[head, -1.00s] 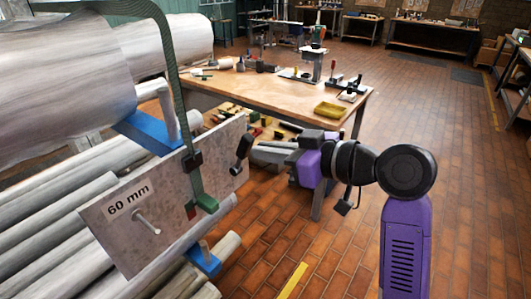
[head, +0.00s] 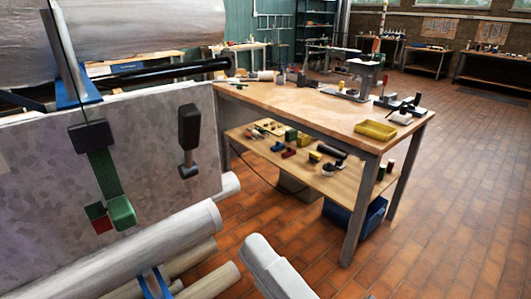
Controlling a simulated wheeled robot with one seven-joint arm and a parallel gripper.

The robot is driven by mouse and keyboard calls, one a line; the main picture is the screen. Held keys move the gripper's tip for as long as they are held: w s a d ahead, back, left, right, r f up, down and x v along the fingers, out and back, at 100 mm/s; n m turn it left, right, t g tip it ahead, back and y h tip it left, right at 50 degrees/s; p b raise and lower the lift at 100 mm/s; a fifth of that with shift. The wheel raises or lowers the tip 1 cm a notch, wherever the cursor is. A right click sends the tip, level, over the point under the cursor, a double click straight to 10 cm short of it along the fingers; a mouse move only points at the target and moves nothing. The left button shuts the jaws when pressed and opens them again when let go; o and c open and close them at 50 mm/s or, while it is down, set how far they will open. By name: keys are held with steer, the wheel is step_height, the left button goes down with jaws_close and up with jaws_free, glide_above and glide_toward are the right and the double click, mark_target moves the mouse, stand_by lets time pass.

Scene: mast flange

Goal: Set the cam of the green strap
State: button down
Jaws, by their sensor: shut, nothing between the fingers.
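The green strap (head: 104,176) hangs down the face of a grey plate (head: 40,190) at the left. A black buckle (head: 90,135) sits at its upper part, and a thin dark line runs up from there. Its lower end is a solid green piece (head: 121,212) with a small red patch (head: 100,220) beside it. A black lever-like piece with a grey lower end (head: 188,142) is at the plate's right side, apart from the strap. I cannot tell whether it is the cam. My gripper is not in view.
Pale pipes (head: 150,250) lie below the plate. A wooden workbench (head: 310,108) stands beyond it, with a yellow tray (head: 375,131) on top and a loaded lower shelf. A pale bar end (head: 275,268) rises at the bottom. Brick floor is clear at the right.

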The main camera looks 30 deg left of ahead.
steer(key=d+r+n+t, duration=0.1)
steer(key=r+n, duration=0.1)
steer(key=p, duration=0.7)
glide_toward(192, 135)
steer(key=x, duration=0.5)
steer(key=shift+a+r, duration=0.25)
steer(key=shift+a, duration=0.1)
steer(key=shift+w+a, duration=0.3)
steer(key=shift+a, duration=0.2)
steer(key=shift+r+p, duration=0.1)
steer(key=shift+p, duration=0.2)
